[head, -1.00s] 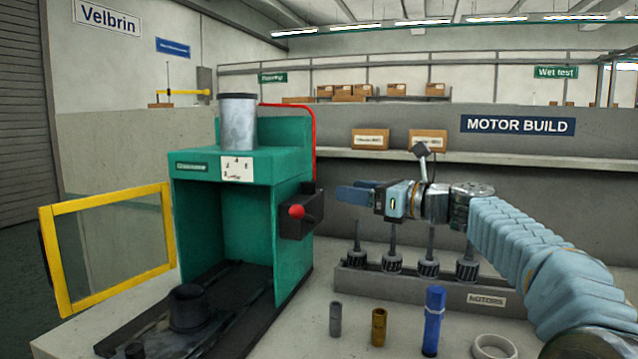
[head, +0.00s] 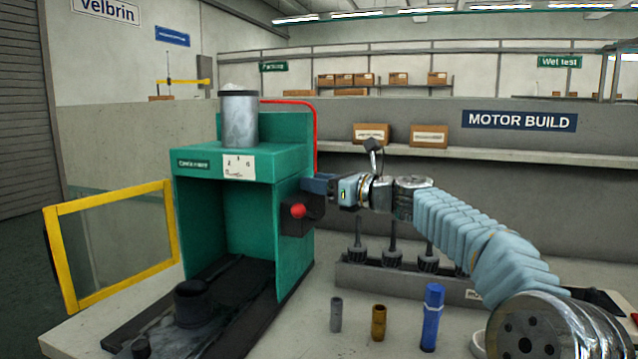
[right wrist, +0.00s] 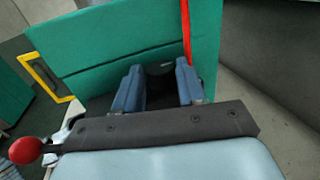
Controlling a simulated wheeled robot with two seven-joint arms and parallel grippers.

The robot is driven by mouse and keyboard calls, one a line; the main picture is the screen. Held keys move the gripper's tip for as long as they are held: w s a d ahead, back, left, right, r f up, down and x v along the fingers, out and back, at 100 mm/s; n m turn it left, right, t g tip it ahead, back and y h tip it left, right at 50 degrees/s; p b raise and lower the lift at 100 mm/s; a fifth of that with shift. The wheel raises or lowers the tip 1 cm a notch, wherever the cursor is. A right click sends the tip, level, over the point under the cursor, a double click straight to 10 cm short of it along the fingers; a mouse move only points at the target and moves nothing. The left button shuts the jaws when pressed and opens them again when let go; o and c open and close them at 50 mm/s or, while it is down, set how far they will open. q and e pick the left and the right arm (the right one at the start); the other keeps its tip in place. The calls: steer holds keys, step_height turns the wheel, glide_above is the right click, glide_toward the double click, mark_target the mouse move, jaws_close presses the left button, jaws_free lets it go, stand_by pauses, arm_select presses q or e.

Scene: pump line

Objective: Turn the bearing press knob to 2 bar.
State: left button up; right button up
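The bearing press (head: 290,165) is a green cabinet with a metal cylinder on top. A white dial panel (head: 239,167) with small figures sits on its front; I cannot read a pointer setting. A dark knob (right wrist: 161,70) with a small light mark shows on the press's side in the right wrist view. My right gripper (head: 312,184) is at the press's right side, above the black box with the red ball (head: 298,211). In the right wrist view its blue fingers (right wrist: 159,84) are apart, one either side of the knob; I cannot tell if they touch it. My left gripper is out of view.
A yellow-framed guard door (head: 115,245) stands open at the left. A red hose (head: 315,135) runs down behind the press. A grey cylinder (head: 336,315), a brass one (head: 379,322) and a blue one (head: 432,318) stand on the bench before the motor rack (head: 400,281).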

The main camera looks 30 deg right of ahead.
steer(key=c, duration=0.6)
steer(key=shift+s+a+m+t+h+b, duration=0.15)
steer(key=shift+m+t+h, duration=0.1)
steer(key=shift+m+h, duration=0.25)
steer(key=shift+w+a+m+t+h+b, duration=0.15)
steer(key=shift+m+t+h, duration=0.15)
steer(key=shift+h, duration=0.4)
steer(key=shift+s+m+h, duration=0.1)
steer(key=shift+m+h, duration=0.7)
steer(key=shift+h, duration=0.4)
steer(key=o, duration=1.1)
steer(key=shift+c, duration=0.2)
